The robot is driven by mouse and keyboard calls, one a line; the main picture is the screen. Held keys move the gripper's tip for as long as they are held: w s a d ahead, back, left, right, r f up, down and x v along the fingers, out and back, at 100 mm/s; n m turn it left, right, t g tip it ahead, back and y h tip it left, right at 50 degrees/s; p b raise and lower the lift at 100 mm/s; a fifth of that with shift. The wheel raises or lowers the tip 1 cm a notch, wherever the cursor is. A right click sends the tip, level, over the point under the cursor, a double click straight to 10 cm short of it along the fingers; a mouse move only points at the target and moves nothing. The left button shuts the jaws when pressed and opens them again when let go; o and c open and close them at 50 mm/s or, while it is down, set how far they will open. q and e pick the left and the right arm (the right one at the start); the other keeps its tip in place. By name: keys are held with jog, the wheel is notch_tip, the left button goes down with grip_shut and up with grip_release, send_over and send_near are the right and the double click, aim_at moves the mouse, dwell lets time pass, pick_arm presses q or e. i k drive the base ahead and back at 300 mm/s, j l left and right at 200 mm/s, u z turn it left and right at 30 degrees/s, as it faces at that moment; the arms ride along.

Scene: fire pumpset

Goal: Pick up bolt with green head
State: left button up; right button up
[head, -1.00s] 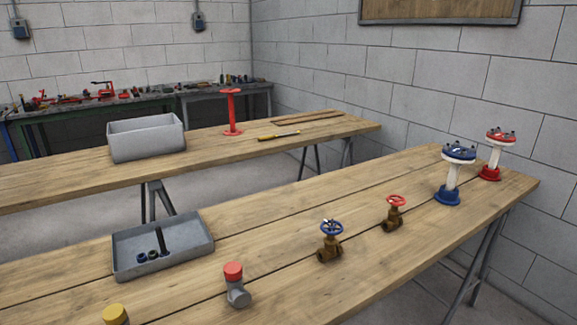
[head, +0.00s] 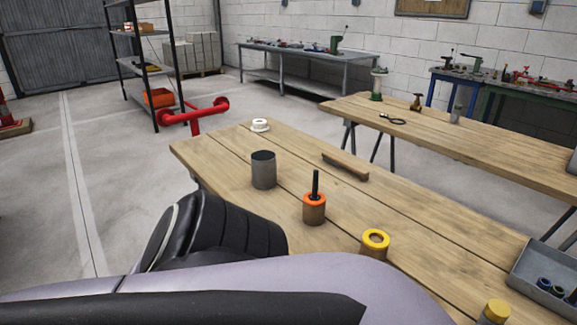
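I cannot make out a bolt with a green head. A black rod (head: 315,184) stands upright in a brown cylinder with an orange rim (head: 314,210) on the near wooden table. A grey tray (head: 520,278), cut off by the right edge, holds small dark blue ring-like parts (head: 545,284); the rest of its contents is out of view. Part of my arm, lavender and black, fills the bottom of the view and covers the table's near left part. Neither gripper shows.
On the near table (head: 225,148) are a grey cylinder (head: 264,170), a yellow-rimmed cylinder (head: 375,243), a yellow-capped part (head: 496,312), a wooden strip (head: 345,167) and a white ring (head: 260,125). A second table (head: 450,138) stands behind. Red pipework (head: 195,115) stands beyond the far end.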

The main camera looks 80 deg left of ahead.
aim_at(316, 172)
jog(key=u, duration=2.3)
jog(key=i+j, duration=0.15)
jog(key=j, duration=0.15)
jog(key=i+j, duration=0.2)
jog(key=i+j+z, duration=0.15)
jog(key=j, duration=0.2)
jog(key=i+j+z, duration=0.15)
jog(key=j, duration=0.25)
